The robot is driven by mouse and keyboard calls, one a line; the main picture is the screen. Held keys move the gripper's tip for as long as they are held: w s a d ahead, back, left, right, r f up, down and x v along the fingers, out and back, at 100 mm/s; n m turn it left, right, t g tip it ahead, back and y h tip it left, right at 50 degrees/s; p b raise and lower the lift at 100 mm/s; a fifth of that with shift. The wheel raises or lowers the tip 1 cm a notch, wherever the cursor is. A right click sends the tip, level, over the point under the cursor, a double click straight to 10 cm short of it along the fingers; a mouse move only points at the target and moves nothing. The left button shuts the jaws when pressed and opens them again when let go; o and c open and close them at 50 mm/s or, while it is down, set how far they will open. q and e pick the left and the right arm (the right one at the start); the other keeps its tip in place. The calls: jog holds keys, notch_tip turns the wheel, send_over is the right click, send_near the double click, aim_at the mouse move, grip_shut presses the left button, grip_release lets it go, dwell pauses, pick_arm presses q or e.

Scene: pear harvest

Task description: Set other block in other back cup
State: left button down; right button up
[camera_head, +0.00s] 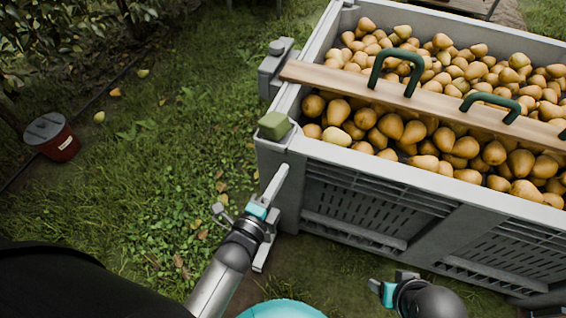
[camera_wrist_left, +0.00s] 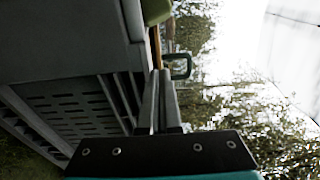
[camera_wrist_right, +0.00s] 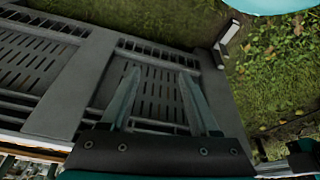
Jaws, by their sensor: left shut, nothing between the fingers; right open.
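A green block (camera_head: 274,125) sits on the near left corner of the grey pear bin (camera_head: 289,145). Part of it shows at the top of the left wrist view (camera_wrist_left: 157,10). My left gripper (camera_head: 282,169) is shut and empty, just below that corner and apart from the block. Its closed fingers also show in the left wrist view (camera_wrist_left: 160,73). A grey bracket with a rounded top (camera_head: 277,47) is on the bin's far left side; I cannot tell whether it is a cup. My right gripper (camera_wrist_right: 160,72) is open and empty before the bin's slatted side.
A wooden plank (camera_head: 340,82) with green handles (camera_head: 398,55) lies across the bin, above many pears (camera_head: 430,130). A red bucket (camera_head: 60,147) stands on the grass at left. The grass left of the bin is mostly free.

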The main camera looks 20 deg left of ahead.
aim_at(292, 149)
pick_arm(q)
jog(key=w+b, duration=0.1)
jog(key=w, duration=0.4)
jog(key=w+d+b, duration=0.1)
jog(key=w, duration=0.1)
jog(key=shift+w+f+b, duration=0.1)
jog(key=shift+w+b, duration=0.2)
jog(key=shift+b, duration=0.05)
jog(key=shift+w+a+b, duration=0.3)
jog(key=shift+w, duration=0.3)
jog(key=shift+w+a+b, duration=0.25)
jog(key=shift+w+a, duration=0.05)
jog(key=shift+w, duration=0.3)
jog(key=shift+w+a+b, duration=0.2)
jog(key=shift+a, duration=0.35)
jog(key=shift+w+a+b, duration=0.15)
jog(key=shift+w+a, duration=0.05)
jog(key=shift+a, duration=0.35)
pick_arm(e)
jog(key=w+a+r+t+y, duration=0.1)
jog(key=w+a+r+t, duration=0.2)
jog(key=r+t, duration=0.1)
jog(key=shift+w+a+r+n+y, duration=0.3)
jog(key=shift+w+a+r+y, duration=0.1)
jog(key=shift+r, duration=0.15)
